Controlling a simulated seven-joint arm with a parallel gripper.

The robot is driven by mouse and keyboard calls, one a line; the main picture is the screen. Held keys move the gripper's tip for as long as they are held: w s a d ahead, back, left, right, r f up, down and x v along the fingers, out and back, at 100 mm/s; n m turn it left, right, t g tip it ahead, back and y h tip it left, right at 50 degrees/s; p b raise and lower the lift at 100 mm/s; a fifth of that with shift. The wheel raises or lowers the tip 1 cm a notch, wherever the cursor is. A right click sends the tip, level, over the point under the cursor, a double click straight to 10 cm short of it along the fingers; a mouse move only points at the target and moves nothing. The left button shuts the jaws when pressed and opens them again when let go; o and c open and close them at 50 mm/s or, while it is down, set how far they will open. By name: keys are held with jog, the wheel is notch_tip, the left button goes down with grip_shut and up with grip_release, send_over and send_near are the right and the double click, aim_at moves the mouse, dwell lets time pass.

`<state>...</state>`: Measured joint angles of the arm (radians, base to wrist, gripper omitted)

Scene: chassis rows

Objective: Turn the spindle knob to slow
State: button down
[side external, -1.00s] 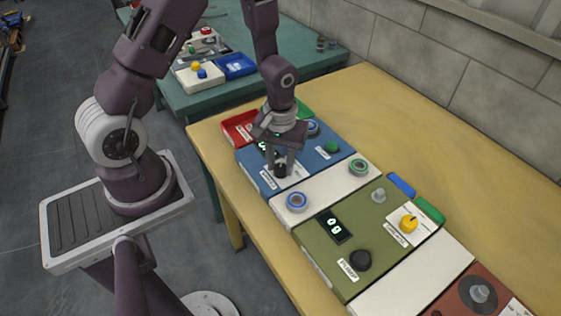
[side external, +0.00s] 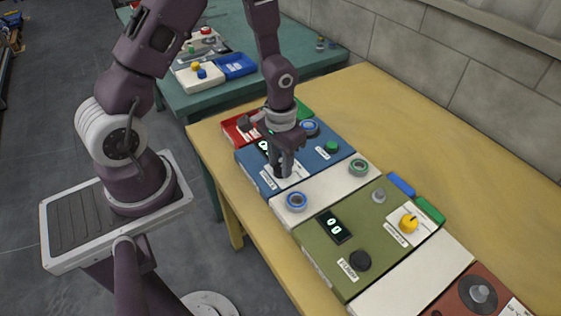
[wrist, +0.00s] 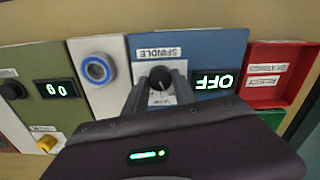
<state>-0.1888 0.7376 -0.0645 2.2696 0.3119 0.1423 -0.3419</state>
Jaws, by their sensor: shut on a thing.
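The blue spindle panel (side external: 318,148) lies on the table; it also shows in the wrist view (wrist: 222,52), with a SPINDLE label (wrist: 158,52) appearing upside down. Its dark knob (wrist: 160,76) has a white scale below it in the wrist view. The panel's display (wrist: 214,81) appears to read OFF; it is partly visible in the side view (side external: 263,146). My gripper (side external: 280,173) points down over the panel, its fingers on either side of the knob and shut on it; it also shows in the wrist view (wrist: 160,88). The fingers hide most of the knob in the side view.
A white panel with blue-ringed (side external: 297,201) and green-ringed (side external: 358,167) parts adjoins the blue panel. An olive panel (side external: 325,262) carries a black knob (side external: 360,260) and a yellow knob (side external: 409,223). A red tray (side external: 236,129) lies beyond. The table's right side is clear.

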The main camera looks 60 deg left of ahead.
aim_at(280, 167)
jog(key=shift+m, duration=2.2)
jog(key=c, duration=1)
grip_release()
notch_tip(280, 167, up, 7)
jog(key=shift+r, duration=0.1)
